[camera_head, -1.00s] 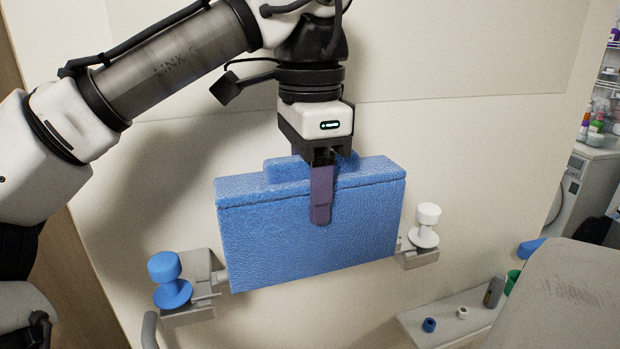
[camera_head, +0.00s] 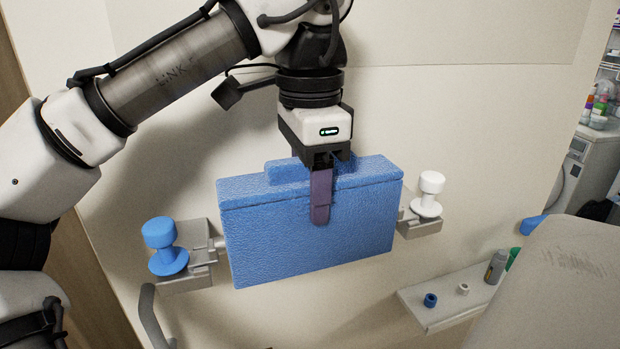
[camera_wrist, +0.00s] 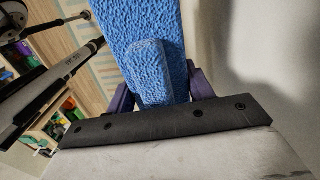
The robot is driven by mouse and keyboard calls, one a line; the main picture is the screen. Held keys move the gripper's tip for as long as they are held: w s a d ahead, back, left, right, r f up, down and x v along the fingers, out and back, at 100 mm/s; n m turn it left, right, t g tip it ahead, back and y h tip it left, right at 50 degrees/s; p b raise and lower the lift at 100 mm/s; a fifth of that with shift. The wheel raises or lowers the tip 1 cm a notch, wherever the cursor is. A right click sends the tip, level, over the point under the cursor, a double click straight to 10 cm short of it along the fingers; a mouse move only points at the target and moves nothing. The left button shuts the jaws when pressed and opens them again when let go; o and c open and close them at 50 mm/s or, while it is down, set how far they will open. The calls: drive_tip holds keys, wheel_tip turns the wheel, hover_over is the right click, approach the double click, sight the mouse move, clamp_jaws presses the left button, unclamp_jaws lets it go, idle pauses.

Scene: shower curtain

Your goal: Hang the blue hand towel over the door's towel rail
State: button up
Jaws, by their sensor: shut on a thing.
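The blue hand towel (camera_head: 300,237) hangs as a wide folded block in front of the wall panel in the head view. The towel rail (camera_head: 218,243) shows only as short ends at the towel's left and right sides; its middle is hidden behind or inside the towel. My gripper (camera_head: 321,195) points down and is shut on the towel's upper middle, one purple finger lying on its front face. In the wrist view the towel (camera_wrist: 155,75) lies between my two fingers. Whether the towel drapes over the rail's far side cannot be seen.
A blue knob (camera_head: 165,247) stands on the left bracket and a white knob (camera_head: 428,194) on the right bracket, close to the towel's sides. A grey curved handle (camera_head: 150,316) is at lower left. A shelf (camera_head: 430,318) with small caps and bottles is at lower right.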

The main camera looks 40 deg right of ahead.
drive_tip(key=shift+f+b, duration=1.1)
drive_tip(key=shift+f, duration=1.25)
drive_tip(key=shift+f, duration=0.3)
drive_tip(key=o, duration=1.6)
drive_tip(key=shift+c, duration=0.2)
wheel_tip(320, 180, up, 10)
drive_tip(key=p, duration=0.3)
drive_tip(key=shift+r+p, duration=1)
drive_tip(key=shift+p, duration=0.3)
